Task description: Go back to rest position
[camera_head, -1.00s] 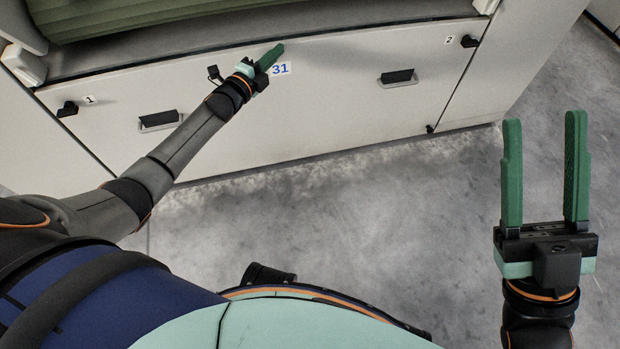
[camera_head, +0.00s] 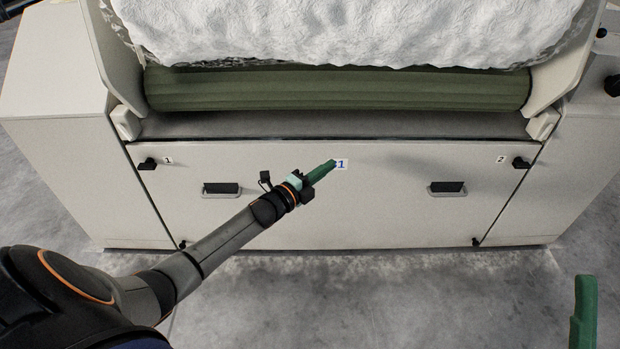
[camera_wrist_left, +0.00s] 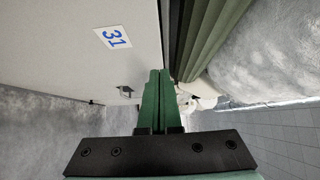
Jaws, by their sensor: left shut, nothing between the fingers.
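My left gripper (camera_head: 318,173) is in front of the white front panel of a machine, its arm coming in from the lower left. Its green fingers are shut and empty, and partly cover the "31" label (camera_head: 342,164). In the left wrist view the fingers (camera_wrist_left: 159,98) lie side by side, with the "31" label (camera_wrist_left: 113,37) to their upper left. One green finger of my right gripper (camera_head: 583,312) shows at the lower right edge; the rest is out of frame, so its opening cannot be told.
The panel (camera_head: 385,215) has latches marked 1 (camera_head: 147,164) and 2 (camera_head: 521,162) and two recessed dark handles (camera_head: 221,188) (camera_head: 447,188). Above it are a green roller (camera_head: 335,90) and white fibre (camera_head: 340,30). Grey floor (camera_head: 400,300) lies open in front.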

